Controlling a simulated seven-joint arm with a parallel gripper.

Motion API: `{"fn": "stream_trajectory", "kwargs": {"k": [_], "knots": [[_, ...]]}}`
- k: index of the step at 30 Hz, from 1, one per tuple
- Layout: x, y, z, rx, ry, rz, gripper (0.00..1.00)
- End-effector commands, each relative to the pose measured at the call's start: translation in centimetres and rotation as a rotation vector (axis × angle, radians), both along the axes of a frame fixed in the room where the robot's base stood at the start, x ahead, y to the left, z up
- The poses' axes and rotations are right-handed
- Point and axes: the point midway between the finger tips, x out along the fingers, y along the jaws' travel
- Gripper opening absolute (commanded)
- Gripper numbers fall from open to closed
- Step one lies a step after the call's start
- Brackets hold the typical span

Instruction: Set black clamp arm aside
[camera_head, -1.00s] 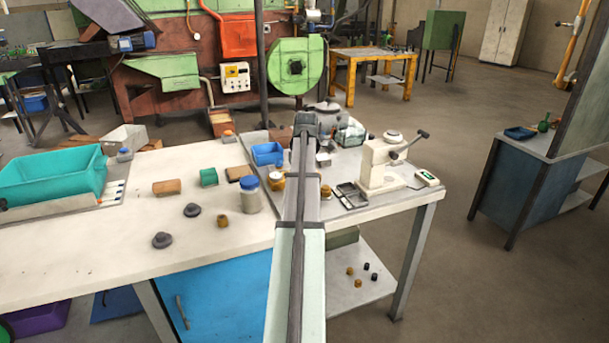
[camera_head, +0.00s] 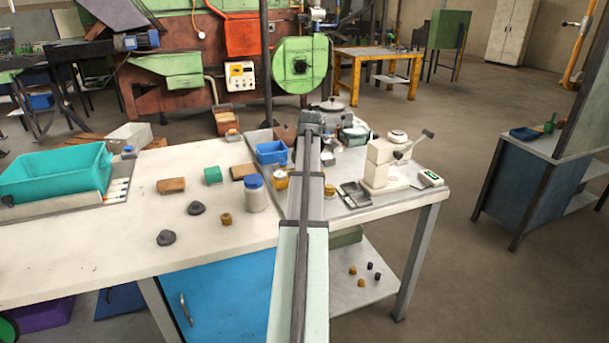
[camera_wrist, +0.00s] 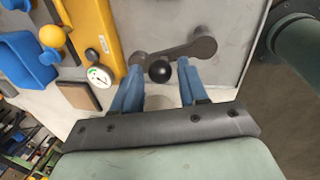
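The black clamp arm (camera_wrist: 185,47) shows in the wrist view as a dark bar with rounded ends, lying across a pale grey surface. A black ball knob (camera_wrist: 160,71) is next to it, between the fingers. My gripper (camera_wrist: 159,68) is open, with its two blue fingers spread on either side of the knob and their tips close to the bar. I cannot tell whether the fingers touch it. In the head view my own arm hides the gripper and the clamp arm.
A yellow body (camera_wrist: 93,30) with a round gauge (camera_wrist: 99,76) stands close left of the fingers. A blue bin (camera_wrist: 24,60) lies farther left. A green-grey cylinder (camera_wrist: 299,42) is at the right. In the head view, a white lever device (camera_head: 383,165) stands right of my arm.

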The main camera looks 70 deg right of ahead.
Motion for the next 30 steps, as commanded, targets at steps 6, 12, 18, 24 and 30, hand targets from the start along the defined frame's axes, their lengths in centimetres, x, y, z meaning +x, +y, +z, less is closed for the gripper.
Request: {"fn": "stream_trajectory", "kwargs": {"k": [6, 12, 18, 24, 30], "knots": [[0.0, 0.0, 0.0, -0.001, 0.0, -0.001, 0.54], [-0.1, 0.0, 0.2, 0.0, 0.0, -0.002, 0.54], [-0.3, 0.2, 2.0, -0.002, 0.0, -0.002, 0.54], [-0.8, 0.5, 5.4, -0.002, -0.001, -0.002, 0.54], [-1.3, 0.9, 8.8, -0.003, 0.0, -0.001, 0.54]]}}
